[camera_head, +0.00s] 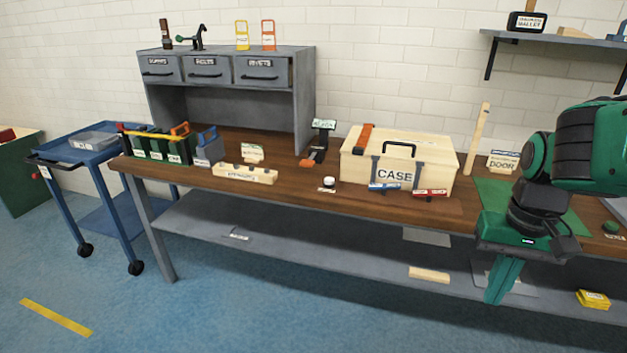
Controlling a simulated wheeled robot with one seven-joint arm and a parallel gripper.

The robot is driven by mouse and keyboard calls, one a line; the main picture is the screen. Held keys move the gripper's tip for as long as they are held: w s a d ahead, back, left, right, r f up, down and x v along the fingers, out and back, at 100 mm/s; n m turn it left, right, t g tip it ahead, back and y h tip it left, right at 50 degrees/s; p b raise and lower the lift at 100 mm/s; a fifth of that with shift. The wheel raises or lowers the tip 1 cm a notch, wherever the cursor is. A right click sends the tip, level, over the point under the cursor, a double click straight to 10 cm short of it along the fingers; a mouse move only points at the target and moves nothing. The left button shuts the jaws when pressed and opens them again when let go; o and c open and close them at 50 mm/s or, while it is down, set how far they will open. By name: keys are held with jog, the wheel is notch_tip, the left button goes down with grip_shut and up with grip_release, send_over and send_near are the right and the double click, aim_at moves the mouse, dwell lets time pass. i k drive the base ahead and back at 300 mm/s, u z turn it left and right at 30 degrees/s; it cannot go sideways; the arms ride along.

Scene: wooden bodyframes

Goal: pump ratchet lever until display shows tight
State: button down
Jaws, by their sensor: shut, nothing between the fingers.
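A wooden case (352,166) labelled "CASE", with a dark handle on its lid, stands on the workbench. An orange strap-like piece (364,136) lies over the left part of its lid. Left of the case stands a dark post with a small pale display (324,124) on top; its text is too small to read. An orange piece (307,162) lies at the foot of this post; I cannot tell which orange part is the ratchet lever. My gripper (496,300) is shut and empty, pointing down in front of the bench edge, right of and apart from the case.
Blue and red labelled items (430,194) lie before the case. A wooden stick (477,138) stands to its right, near a green mat (497,196). Bins (172,148) fill the bench's left end, below a grey drawer unit (232,52). A blue cart (75,148) stands left.

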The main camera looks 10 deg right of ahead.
aim_at(308, 163)
jog(key=k, duration=0.4)
jog(key=u, duration=1.2)
jog(key=i, duration=2.4)
jog(key=z, duration=1.65)
